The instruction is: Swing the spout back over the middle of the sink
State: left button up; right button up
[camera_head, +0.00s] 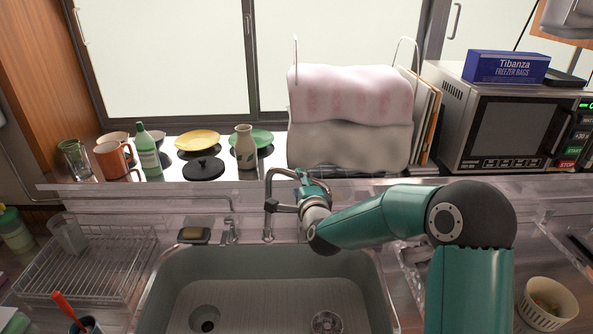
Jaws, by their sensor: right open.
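The metal spout (267,222) stands at the back rim of the grey sink (270,295), right of its middle. Its upper part bends to the right, and its end is hidden behind my right gripper. My right gripper (279,206) comes in from the right and is open. Its dark fingertips are at the upright part of the spout; I cannot tell whether they touch it. My left gripper is out of view.
A smaller tap (230,234) and a soap dish (194,235) sit left of the spout. A wire rack (90,265) is left of the sink. Behind are a bottle (148,155), a vase (246,150) and a draped towel (350,95). The sink's basin looks empty.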

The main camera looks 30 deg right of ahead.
aim_at(298, 179)
jog(key=shift+p+x, duration=0.7)
jog(key=shift+x, duration=1.65)
jog(key=shift+d, duration=0.1)
jog(key=shift+f, duration=0.1)
grip_shut()
